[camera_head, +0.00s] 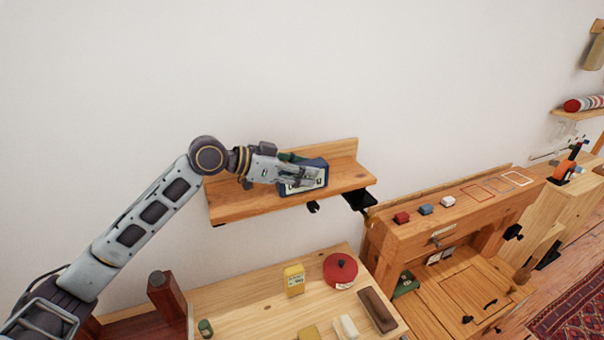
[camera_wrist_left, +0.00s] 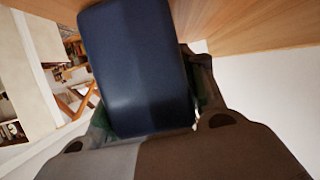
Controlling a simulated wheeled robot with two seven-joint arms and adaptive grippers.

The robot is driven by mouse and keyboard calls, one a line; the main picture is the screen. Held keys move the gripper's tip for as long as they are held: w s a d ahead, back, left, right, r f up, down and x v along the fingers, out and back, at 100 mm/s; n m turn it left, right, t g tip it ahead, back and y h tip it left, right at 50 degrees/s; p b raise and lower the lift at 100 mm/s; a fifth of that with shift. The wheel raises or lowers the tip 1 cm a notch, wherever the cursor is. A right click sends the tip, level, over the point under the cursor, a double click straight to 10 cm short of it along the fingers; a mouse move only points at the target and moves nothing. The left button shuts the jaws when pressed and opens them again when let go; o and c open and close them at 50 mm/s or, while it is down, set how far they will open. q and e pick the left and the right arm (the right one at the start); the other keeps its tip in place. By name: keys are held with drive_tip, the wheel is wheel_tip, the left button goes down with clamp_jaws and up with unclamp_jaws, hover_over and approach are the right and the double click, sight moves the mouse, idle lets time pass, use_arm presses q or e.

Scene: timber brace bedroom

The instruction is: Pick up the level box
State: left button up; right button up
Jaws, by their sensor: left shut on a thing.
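The level box is a dark blue box with a pale label on its front (camera_head: 318,172), at the wooden wall shelf (camera_head: 235,205). My left gripper (camera_head: 300,176) reaches in from the left and is shut on the box. In the left wrist view the box (camera_wrist_left: 140,65) fills the middle, its plain blue face between the fingers of my left gripper (camera_wrist_left: 150,125). I cannot tell whether the box still touches the shelf board. A green thing shows behind the gripper, partly hidden. My right gripper is not in view.
Below the shelf is a wooden bench (camera_head: 235,305) with a yellow box (camera_head: 293,280), a red round tin (camera_head: 340,271) and a brown block (camera_head: 377,310). To the right stands a wooden cabinet (camera_head: 385,235) with small coloured blocks on top. Black brackets hang under the shelf.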

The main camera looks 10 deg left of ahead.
sight(302, 164)
use_arm(q)
drive_tip(key=shift+r, duration=0.15)
drive_tip(key=shift+r+b, duration=0.5)
drive_tip(key=shift+r, duration=4.4)
